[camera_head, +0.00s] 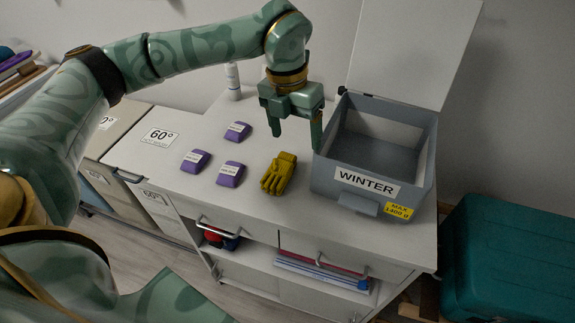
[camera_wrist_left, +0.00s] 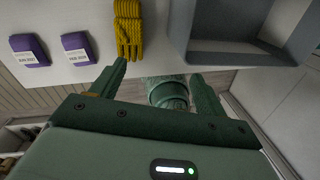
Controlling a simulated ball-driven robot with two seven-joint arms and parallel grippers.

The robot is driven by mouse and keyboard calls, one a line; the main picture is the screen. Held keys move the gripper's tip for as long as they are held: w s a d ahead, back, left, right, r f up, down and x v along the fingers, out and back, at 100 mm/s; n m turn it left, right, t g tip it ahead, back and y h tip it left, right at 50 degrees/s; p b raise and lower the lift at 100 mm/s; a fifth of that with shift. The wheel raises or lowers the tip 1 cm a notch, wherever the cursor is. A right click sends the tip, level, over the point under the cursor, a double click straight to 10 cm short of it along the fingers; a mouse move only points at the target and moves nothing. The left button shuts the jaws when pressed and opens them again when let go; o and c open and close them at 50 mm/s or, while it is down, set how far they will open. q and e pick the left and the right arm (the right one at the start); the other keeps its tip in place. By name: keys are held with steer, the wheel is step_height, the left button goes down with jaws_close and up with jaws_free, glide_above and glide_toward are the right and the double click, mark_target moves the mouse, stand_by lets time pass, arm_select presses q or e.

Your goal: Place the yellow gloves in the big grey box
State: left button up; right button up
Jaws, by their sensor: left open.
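The yellow gloves (camera_head: 278,174) lie on the white counter, left of the big grey box (camera_head: 330,176). The box is labelled WINTER, with its lid raised, and its visible inside looks empty. My left gripper (camera_head: 295,142) is open and empty, pointing down above the counter, behind the gloves and near the box's left wall. In the left wrist view the gloves (camera_wrist_left: 128,30) lie beyond the left fingertip, with the grey box (camera_wrist_left: 185,35) to their right. The fingers (camera_wrist_left: 160,75) are apart with nothing between them. My right gripper is not in view.
Several purple packets (camera_head: 230,174) lie on the counter (camera_head: 255,205) left of the gloves. A white bottle (camera_head: 233,82) stands at the back. The raised lid (camera_head: 412,50) stands behind the box. A teal case (camera_head: 510,262) is at the lower right.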

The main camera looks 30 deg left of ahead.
arm_select(q)
steer(key=a+r+n+y, duration=0.2)
steer(key=a, duration=0.2)
steer(key=b, duration=0.3)
glide_above(279, 168)
steer(key=f, duration=1)
steer(key=shift+w+f, duration=0.2)
steer(key=shift+f, duration=0.1)
step_height(279, 168, down, 6)
steer(key=shift+s+b, duration=0.15)
steer(key=shift+b, duration=1)
steer(key=shift+r, duration=0.15)
steer(key=shift+c, duration=0.3)
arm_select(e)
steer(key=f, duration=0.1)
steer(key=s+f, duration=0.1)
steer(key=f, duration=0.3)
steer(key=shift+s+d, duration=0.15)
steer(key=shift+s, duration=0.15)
arm_select(q)
steer(key=c, duration=1.1)
